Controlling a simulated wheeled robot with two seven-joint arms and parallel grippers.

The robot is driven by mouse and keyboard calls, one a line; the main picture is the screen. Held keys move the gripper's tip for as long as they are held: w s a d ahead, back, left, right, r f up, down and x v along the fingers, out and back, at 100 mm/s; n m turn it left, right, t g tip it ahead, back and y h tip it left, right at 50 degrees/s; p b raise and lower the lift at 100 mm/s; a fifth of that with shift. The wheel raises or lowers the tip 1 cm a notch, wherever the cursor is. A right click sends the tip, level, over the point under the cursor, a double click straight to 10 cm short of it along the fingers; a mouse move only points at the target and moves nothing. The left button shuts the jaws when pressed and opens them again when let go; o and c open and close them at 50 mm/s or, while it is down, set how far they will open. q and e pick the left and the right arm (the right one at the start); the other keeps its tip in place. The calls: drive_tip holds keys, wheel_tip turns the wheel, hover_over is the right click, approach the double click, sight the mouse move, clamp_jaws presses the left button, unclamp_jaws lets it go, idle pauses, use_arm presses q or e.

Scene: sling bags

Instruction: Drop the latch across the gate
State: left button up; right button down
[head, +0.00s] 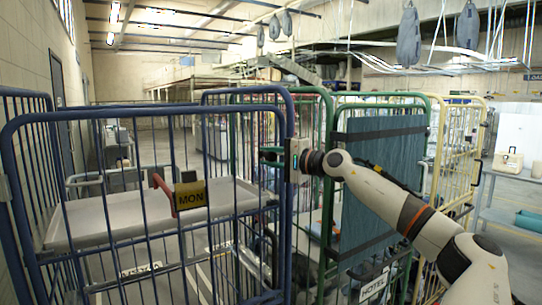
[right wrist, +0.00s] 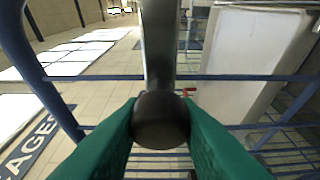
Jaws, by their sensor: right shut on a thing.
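The blue barred gate (head: 137,112) of a roll cage stands at the left of the head view, with a yellow MON plate (head: 191,195) on it. My right gripper (head: 270,155) is at the gate's right upright, its green fingers pointing left. In the right wrist view the green fingers (right wrist: 160,125) are shut on a dark round knob (right wrist: 160,120) at the end of a grey metal bar, the latch (right wrist: 158,45). The bar runs away from the knob, up the picture. In the head view the latch is hidden or too small to tell. My left gripper is not in view.
A red bracket (head: 163,194) is by the MON plate. A grey shelf (head: 110,222) lies inside the blue cage. A green cage (head: 425,105) with a dark cover and a yellow cage (head: 478,130) stand close on the right. Grey bags (head: 409,38) hang overhead.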

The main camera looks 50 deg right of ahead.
drive_tip(key=shift+f, duration=0.2)
drive_tip(key=c, duration=1.1)
unclamp_jaws()
drive_tip(key=s+b, duration=0.1)
drive_tip(key=b, duration=0.1)
drive_tip(key=s+b, duration=0.1)
drive_tip(key=b, duration=0.2)
drive_tip(key=s+b, duration=0.2)
drive_tip(key=shift+d+f, duration=0.2)
drive_tip(key=shift+f, duration=0.05)
drive_tip(key=s+b, duration=0.4)
drive_tip(key=s, duration=0.1)
drive_tip(key=s+d+b, duration=0.1)
drive_tip(key=s+b, duration=0.2)
drive_tip(key=shift+r, duration=0.35)
drive_tip(key=shift+f, duration=0.1)
